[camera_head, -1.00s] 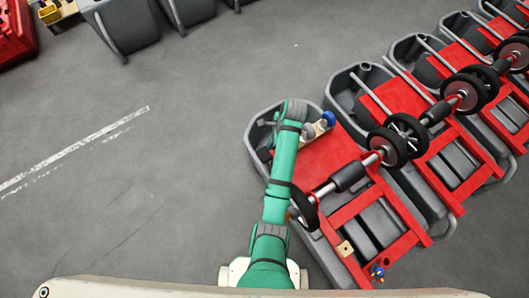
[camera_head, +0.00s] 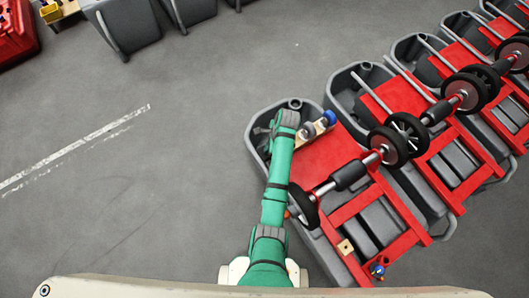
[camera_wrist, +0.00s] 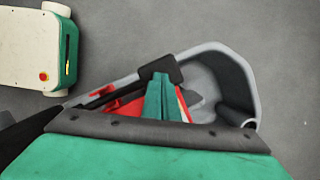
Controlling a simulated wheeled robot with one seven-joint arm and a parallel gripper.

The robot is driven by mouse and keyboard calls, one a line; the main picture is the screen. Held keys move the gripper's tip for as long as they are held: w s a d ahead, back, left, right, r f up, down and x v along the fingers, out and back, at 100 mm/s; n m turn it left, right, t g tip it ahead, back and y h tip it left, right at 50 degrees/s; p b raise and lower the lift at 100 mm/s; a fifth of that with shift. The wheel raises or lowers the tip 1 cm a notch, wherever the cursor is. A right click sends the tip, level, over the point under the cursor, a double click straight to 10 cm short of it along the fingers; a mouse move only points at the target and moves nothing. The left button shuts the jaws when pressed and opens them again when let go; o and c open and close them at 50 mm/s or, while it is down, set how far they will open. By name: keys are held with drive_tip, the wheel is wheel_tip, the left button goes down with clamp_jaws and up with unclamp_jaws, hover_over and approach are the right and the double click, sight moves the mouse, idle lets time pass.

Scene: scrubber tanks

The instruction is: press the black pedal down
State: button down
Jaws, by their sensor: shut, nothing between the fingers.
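The black pedal (camera_wrist: 168,68) shows in the wrist view as a small dark plate at the end of a dark bar, over the near tank. My gripper (camera_wrist: 158,80) is shut and empty, its green fingers tapering to the pedal's lower edge. The fingertips overlap the pedal in this view; I cannot tell whether they touch or press it. In the head view my green arm reaches over the nearest grey tank (camera_head: 253,138) and hides the fingertips.
The tank's red frame (camera_head: 326,157) carries a wheel and axle (camera_head: 349,177) just right of my arm. A blue-ended part (camera_head: 329,118) sits close to my wrist. More tanks with red frames (camera_head: 400,95) stand to the right.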

drive_tip(key=shift+f, duration=0.1)
drive_tip(key=shift+d+x, duration=0.2)
drive_tip(key=shift+x, duration=0.65)
drive_tip(key=shift+d+x, duration=0.2)
drive_tip(key=shift+x, duration=0.65)
drive_tip(key=shift+d+r, duration=0.2)
drive_tip(key=shift+d, duration=0.6)
drive_tip(key=shift+d+r, duration=0.25)
drive_tip(key=shift+d, duration=0.5)
drive_tip(key=shift+r, duration=0.1)
drive_tip(key=v, duration=1)
drive_tip(key=shift+d+r, duration=0.15)
drive_tip(key=shift+r, duration=0.1)
